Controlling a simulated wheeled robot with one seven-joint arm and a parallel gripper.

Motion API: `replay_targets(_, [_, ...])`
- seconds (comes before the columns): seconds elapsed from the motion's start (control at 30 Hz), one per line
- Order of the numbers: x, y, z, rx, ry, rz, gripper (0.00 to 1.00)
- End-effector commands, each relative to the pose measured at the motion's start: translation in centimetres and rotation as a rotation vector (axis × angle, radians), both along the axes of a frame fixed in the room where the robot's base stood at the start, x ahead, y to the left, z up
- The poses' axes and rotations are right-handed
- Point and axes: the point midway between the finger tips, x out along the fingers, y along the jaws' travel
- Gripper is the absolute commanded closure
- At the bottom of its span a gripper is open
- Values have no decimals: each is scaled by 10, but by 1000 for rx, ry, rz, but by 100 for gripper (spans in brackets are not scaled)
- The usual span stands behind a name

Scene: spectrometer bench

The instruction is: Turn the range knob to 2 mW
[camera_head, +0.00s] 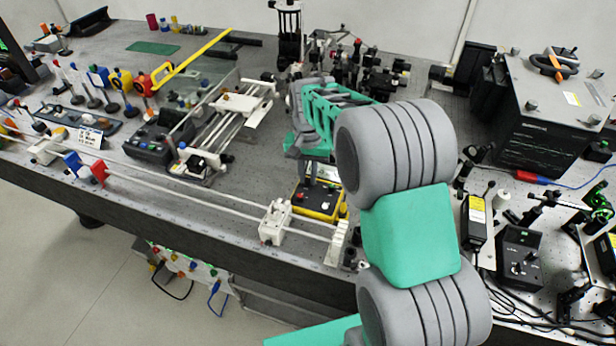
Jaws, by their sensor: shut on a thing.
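A yellow-edged meter box (321,198) with a dark top stands near the front edge of the bench, with a red button and small dark controls on its face. My gripper (318,164) points down at the back part of this box and is shut on what I take to be its range knob. The knob itself is hidden behind the gripper and my arm. The fingertips are small and mostly hidden, so the exact grip does not show. The scale marks and the knob's setting are too small to read.
A white rail carriage (275,222) stands left of the box, on long rods along the front edge. A slide assembly (228,118) lies further left. Dark optical mounts (378,78) stand behind. A black control box (520,255) and a large dark instrument (545,125) are at right.

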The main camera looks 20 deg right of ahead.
Motion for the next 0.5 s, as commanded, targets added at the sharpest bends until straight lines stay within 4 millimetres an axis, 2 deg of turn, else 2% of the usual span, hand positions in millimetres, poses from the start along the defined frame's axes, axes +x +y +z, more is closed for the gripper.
replay_targets(0.5, [0, 0, 0, -1, -2, 488, 100])
